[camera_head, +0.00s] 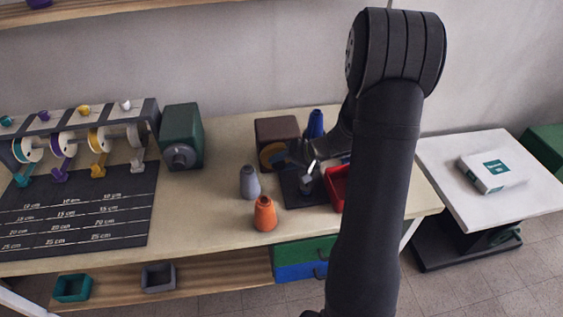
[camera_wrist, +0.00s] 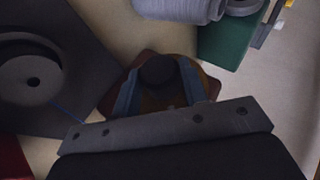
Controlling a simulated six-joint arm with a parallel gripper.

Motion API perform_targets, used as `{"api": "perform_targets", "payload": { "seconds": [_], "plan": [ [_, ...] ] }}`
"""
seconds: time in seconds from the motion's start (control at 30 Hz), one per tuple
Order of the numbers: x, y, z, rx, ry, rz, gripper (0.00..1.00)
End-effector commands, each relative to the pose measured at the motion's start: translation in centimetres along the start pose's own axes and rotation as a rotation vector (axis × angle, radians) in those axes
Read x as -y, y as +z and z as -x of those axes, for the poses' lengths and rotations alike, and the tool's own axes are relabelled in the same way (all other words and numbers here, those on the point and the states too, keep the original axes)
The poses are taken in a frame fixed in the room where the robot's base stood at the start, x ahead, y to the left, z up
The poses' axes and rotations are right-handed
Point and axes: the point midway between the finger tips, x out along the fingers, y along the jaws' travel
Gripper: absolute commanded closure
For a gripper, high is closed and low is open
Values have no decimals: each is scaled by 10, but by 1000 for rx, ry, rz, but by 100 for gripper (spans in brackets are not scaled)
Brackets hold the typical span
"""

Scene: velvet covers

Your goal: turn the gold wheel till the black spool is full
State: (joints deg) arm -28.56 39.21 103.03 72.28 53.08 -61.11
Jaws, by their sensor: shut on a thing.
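The gold wheel (camera_head: 271,155) is on the front of a brown box (camera_head: 278,131) at the back of the bench. My gripper (camera_head: 299,152) is at the wheel. In the wrist view its two fingers (camera_wrist: 160,88) are shut around a dark round knob, with the wheel's gold edge (camera_wrist: 207,85) beside them. A dark spool (camera_wrist: 28,82) with a central hole shows at left in the wrist view, on a dark plate (camera_head: 296,197). A thin blue line, perhaps thread, lies near it. How much is wound on the spool cannot be told.
A grey cone (camera_head: 249,183) and an orange cone (camera_head: 264,213) stand in front of the wheel. A blue cone (camera_head: 315,124) is behind, and a red bin (camera_head: 337,187) to the right. A green box (camera_head: 182,137) and spool rack (camera_head: 80,125) stand left.

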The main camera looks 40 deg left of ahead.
Motion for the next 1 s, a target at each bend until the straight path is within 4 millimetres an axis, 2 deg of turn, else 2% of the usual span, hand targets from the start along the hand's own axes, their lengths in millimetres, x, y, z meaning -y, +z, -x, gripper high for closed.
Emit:
{"api": "perform_targets", "payload": {
  "seconds": [0.2, 0.5, 1.0],
  "plan": [
    [-4, 0, 0, 0, -159, -69, 83],
    [-6, 1, -1, 1, -304, -127, 83],
    [-5, 1, -1, 3, -357, -148, 83]
  ]
}}
